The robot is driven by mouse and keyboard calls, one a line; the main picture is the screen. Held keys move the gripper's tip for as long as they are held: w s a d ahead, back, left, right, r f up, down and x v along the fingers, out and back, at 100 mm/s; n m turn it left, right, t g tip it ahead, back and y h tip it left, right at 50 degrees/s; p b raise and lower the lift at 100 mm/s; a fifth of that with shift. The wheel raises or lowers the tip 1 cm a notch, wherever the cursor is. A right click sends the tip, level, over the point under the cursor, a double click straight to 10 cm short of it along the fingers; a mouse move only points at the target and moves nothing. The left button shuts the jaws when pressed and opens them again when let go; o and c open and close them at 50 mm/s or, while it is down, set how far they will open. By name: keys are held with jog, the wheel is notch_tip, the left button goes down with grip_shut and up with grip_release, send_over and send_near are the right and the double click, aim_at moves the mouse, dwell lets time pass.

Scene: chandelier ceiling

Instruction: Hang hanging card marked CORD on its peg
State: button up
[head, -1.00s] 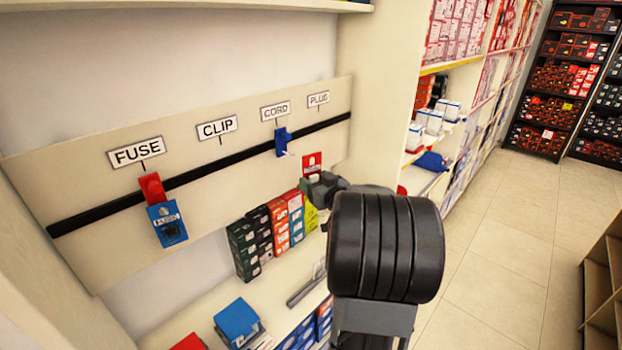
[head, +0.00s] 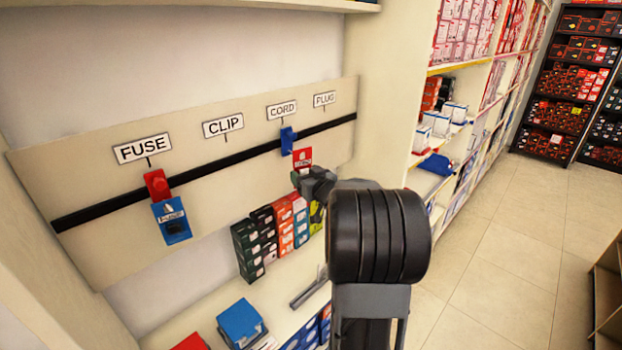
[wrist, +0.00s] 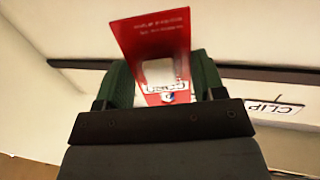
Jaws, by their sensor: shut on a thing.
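In the head view my gripper (head: 306,178) is at the card's lower end, partly hidden by my arm. I cannot tell from these frames whether the card touches the peg. The peg is not seen in the wrist view.
A black rail (head: 215,163) runs across the cream board. Boxes (head: 262,242) stand on the shelf below. The board under CLIP (head: 223,125) and PLUG (head: 325,99) shows no card.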

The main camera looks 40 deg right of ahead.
jog(key=shift+w+a+f+b, duration=0.1)
jog(key=shift+w+f+b, duration=0.1)
jog(key=shift+w, duration=0.45)
jog(key=shift+w+a+f+b, duration=0.15)
jog(key=shift+w+b, duration=0.1)
jog(key=shift+w, duration=0.45)
jog(key=shift+w+a+f+b, duration=0.1)
jog(key=shift+w+f+b, duration=0.1)
jog(key=shift+w, duration=0.45)
jog(key=o, duration=0.8)
